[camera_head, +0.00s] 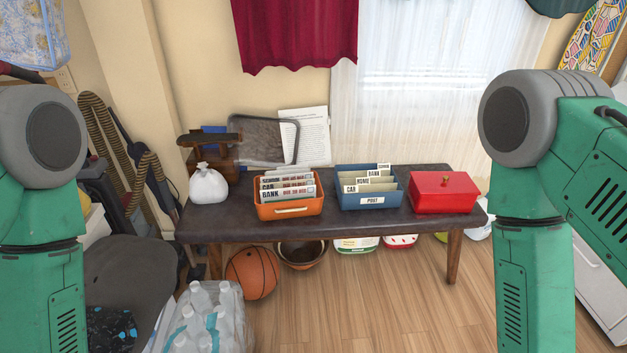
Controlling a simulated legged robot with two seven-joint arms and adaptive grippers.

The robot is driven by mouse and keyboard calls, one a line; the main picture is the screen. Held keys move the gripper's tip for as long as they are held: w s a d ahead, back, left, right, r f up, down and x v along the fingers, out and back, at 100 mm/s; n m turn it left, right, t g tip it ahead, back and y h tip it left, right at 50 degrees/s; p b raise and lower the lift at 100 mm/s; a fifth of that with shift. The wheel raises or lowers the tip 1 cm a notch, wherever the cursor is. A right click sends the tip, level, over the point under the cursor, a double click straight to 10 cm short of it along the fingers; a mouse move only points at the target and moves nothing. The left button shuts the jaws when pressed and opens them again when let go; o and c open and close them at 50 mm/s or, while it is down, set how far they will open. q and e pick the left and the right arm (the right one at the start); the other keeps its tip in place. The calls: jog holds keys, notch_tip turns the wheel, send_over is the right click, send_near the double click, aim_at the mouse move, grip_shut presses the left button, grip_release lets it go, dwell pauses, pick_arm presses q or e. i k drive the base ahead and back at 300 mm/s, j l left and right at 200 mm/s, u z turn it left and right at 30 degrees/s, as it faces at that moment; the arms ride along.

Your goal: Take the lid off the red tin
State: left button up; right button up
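The red tin (443,203) sits on the right end of a dark bench (330,222). My two green arms show at the left and right edges of the head view, apart from the tin. Neither gripper is in the picture, so what they hold is hidden.
An orange file box (290,210) and a blue file box (369,200) stand left of the tin. A white tied bag (207,184) is at the bench's left end. A basketball (252,272) and wrapped bottles (207,318) are on the floor. Floor is clear right of the bottles.

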aim_at(426, 183)
jog(key=i+l, duration=0.2)
jog(key=i+l+u, duration=0.15)
jog(key=l, duration=0.25)
jog(key=i+l, duration=0.3)
jog(key=i+l+u, duration=0.1)
jog(key=l, duration=0.25)
jog(key=i+l, duration=0.25)
jog(key=i+l+u, duration=0.15)
jog(key=l, duration=0.3)
jog(key=i+l, duration=0.25)
jog(key=l+u, duration=0.05)
jog(key=l, duration=0.05)
